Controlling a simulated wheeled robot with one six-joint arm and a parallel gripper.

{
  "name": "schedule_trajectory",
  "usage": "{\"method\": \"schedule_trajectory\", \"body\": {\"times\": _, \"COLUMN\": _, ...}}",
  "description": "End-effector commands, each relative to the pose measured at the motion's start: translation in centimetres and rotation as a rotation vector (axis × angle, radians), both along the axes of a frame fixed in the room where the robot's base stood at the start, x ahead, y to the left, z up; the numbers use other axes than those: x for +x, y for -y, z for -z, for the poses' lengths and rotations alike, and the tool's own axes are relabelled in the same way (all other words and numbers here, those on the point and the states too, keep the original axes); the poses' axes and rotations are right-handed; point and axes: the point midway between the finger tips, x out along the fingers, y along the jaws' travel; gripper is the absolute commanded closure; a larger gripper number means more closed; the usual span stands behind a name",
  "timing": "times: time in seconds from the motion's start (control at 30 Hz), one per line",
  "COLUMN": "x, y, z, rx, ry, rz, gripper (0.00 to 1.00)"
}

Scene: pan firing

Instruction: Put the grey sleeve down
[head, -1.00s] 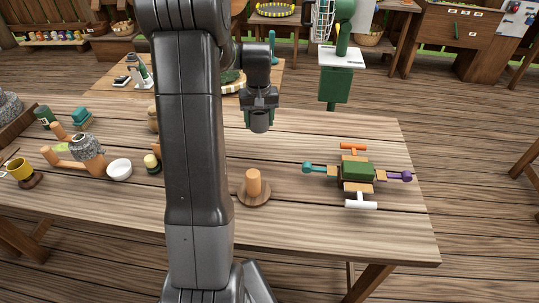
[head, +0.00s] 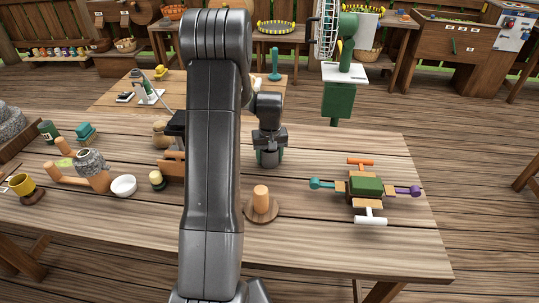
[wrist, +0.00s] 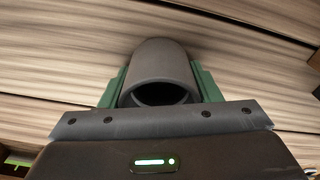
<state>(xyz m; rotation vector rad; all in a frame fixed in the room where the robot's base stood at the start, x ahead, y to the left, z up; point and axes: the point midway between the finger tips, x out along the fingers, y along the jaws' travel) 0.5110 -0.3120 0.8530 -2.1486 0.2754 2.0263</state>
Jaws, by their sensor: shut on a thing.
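The grey sleeve (wrist: 162,65) is a dark grey hollow cylinder. In the wrist view it sits between the two green fingers of my gripper (wrist: 160,88), which are shut on it. Its near open end faces the camera. In the head view my gripper (head: 269,157) is over the back middle part of the wooden table, pointing down. The sleeve (head: 269,160) is small there and partly hidden by the fingers. I cannot tell whether its lower end touches the table.
A wooden peg on a round base (head: 261,200) stands in front of my gripper. A green block with coloured arms (head: 366,187) lies to the right. The tabletop (head: 325,155) right of my gripper is bare.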

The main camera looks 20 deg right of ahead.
Motion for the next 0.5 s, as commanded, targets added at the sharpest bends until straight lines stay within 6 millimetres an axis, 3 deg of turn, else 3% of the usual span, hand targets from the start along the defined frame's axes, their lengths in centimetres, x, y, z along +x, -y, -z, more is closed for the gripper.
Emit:
{"method": "schedule_trajectory", "body": {"times": 0.3, "x": 0.03, "y": 0.02, "z": 0.35, "rx": 0.0, "ry": 0.001, "rz": 0.0, "gripper": 0.84}}
{"method": "schedule_trajectory", "body": {"times": 0.33, "x": 0.02, "y": 0.0, "z": 0.28, "rx": 0.0, "ry": 0.001, "rz": 0.0, "gripper": 0.39}}
{"method": "schedule_trajectory", "body": {"times": 0.43, "x": 0.01, "y": 0.0, "z": 0.22, "rx": 0.0, "ry": 0.001, "rz": 0.0, "gripper": 0.21}}
{"method": "schedule_trajectory", "body": {"times": 0.5, "x": 0.01, "y": 0.0, "z": 0.21, "rx": 0.0, "ry": 0.001, "rz": 0.0, "gripper": 0.21}}
